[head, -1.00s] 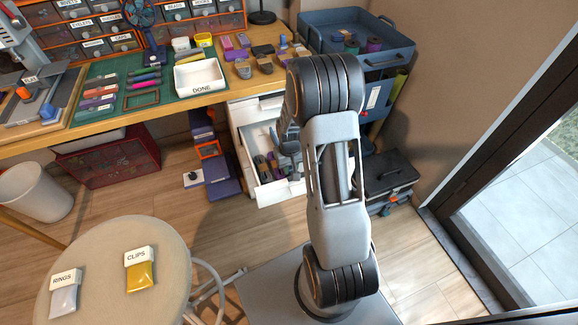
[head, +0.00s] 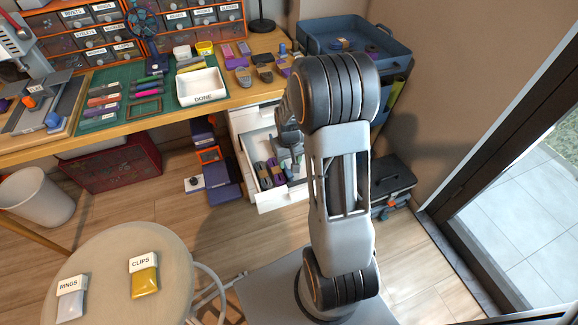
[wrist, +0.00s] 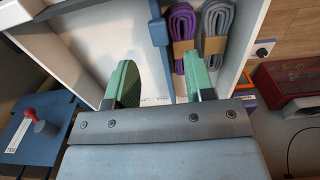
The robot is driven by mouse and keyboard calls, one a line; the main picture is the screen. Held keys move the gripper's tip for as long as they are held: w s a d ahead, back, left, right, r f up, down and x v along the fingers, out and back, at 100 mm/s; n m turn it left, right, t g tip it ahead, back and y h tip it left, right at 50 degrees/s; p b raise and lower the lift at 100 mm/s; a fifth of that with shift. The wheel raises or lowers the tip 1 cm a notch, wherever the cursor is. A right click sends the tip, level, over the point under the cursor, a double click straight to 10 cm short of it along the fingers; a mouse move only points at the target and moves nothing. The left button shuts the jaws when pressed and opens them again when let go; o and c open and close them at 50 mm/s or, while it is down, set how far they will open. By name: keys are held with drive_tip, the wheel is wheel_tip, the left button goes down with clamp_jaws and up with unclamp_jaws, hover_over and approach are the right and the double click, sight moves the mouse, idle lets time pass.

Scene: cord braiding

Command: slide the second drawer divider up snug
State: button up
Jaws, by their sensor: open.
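The open white drawer (head: 283,197) stands below the workbench and holds cord bundles; my arm hides part of it. In the wrist view, a thin blue divider (wrist: 158,35) stands in the drawer, with its near end between my fingers. My gripper (wrist: 160,80) is open, one mint-green finger on each side of the divider, with a visible gap on both sides. A purple cord bundle (wrist: 183,30) and a grey cord bundle (wrist: 216,30) with paper bands lie right of the divider.
A white DONE tray (head: 202,87) sits on the green mat on the bench. A blue cart (head: 372,60) and a dark toolbox (head: 392,180) stand right of the drawer. A stool (head: 115,255) holds RINGS and CLIPS packets. Purple boxes (head: 220,180) stand left of the drawer.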

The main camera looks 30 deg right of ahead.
wheel_tip(320, 180, up, 6)
drive_tip(key=p, duration=0.1)
drive_tip(key=shift+r, duration=0.25)
idle(0.4)
drive_tip(key=s+a+r+t+p, duration=0.1)
drive_tip(key=s+a+r+p, duration=0.2)
drive_tip(key=r+p, duration=0.4)
drive_tip(key=s+a+r+n+t+p, duration=0.1)
drive_tip(key=s+a+r+p, duration=0.3)
drive_tip(key=r, duration=1.2)
drive_tip(key=s+a+r+t+p, duration=0.1)
drive_tip(key=s+a+r+p, duration=0.2)
drive_tip(key=s+r+p, duration=0.3)
wheel_tip(320, 180, up, 6)
drive_tip(key=p, duration=0.5)
drive_tip(key=shift+s+a+r+n+t+p, duration=0.15)
drive_tip(key=shift+s+n+t+p, duration=0.15)
drive_tip(key=shift+s+p, duration=0.05)
